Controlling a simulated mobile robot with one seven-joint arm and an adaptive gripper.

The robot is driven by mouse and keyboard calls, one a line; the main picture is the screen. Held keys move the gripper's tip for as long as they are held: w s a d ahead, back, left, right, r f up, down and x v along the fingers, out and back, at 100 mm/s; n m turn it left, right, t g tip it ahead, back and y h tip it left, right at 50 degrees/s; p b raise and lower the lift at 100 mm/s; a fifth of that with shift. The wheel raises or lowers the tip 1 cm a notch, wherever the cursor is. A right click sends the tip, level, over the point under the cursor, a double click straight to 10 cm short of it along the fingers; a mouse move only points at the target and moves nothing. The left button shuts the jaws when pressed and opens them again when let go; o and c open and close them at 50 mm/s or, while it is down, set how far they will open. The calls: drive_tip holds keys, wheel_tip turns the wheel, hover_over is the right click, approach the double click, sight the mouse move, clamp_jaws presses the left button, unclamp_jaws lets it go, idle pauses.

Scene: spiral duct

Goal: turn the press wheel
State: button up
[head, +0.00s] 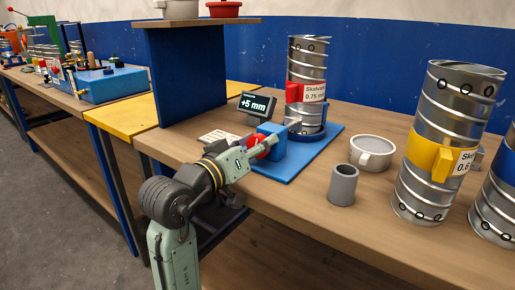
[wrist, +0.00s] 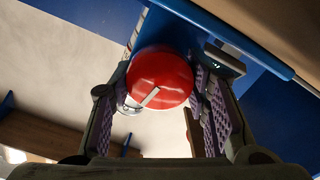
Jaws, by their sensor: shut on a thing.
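The red press wheel (head: 257,152) is on the front left of a blue press block (head: 272,141) on the wooden bench. In the wrist view the wheel (wrist: 160,76) is round, with a pale line mark slanting on its face. My gripper (head: 258,146) is at the wheel from the front left. In the wrist view its purple-padded fingers (wrist: 165,98) lie on both sides of the wheel, shut on it. My gripper hides part of the wheel in the head view. A silver spiral duct (head: 307,70) with a red band stands upright on the press's blue base (head: 290,170).
A small display (head: 258,105) reading "+5 mm" stands behind the wheel. A grey cup (head: 342,185) and a pale mug (head: 371,152) stand to the right. A duct with a yellow band (head: 432,150) stands farther right. A blue raised shelf (head: 187,80) is at the left.

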drive_tip(key=m+b, duration=0.4)
drive_tip(key=m, duration=0.3)
drive_tip(key=shift+d+f, duration=0.1)
drive_tip(key=shift+f, duration=0.05)
drive_tip(key=m+b, duration=0.3)
drive_tip(key=m, duration=0.2)
drive_tip(key=shift+s, duration=0.1)
drive_tip(key=m+b, duration=0.2)
drive_tip(key=m, duration=0.1)
drive_tip(key=shift+d+m+b, duration=0.1)
drive_tip(key=shift+m+b, duration=0.2)
drive_tip(key=shift+b, duration=0.05)
drive_tip(key=m+b, duration=0.3)
drive_tip(key=m, duration=0.3)
drive_tip(key=shift+s+f, duration=0.1)
drive_tip(key=shift+f, duration=0.05)
drive_tip(key=m+b, duration=0.2)
drive_tip(key=m, duration=0.3)
drive_tip(key=shift+m, duration=0.4)
drive_tip(key=o, duration=1.2)
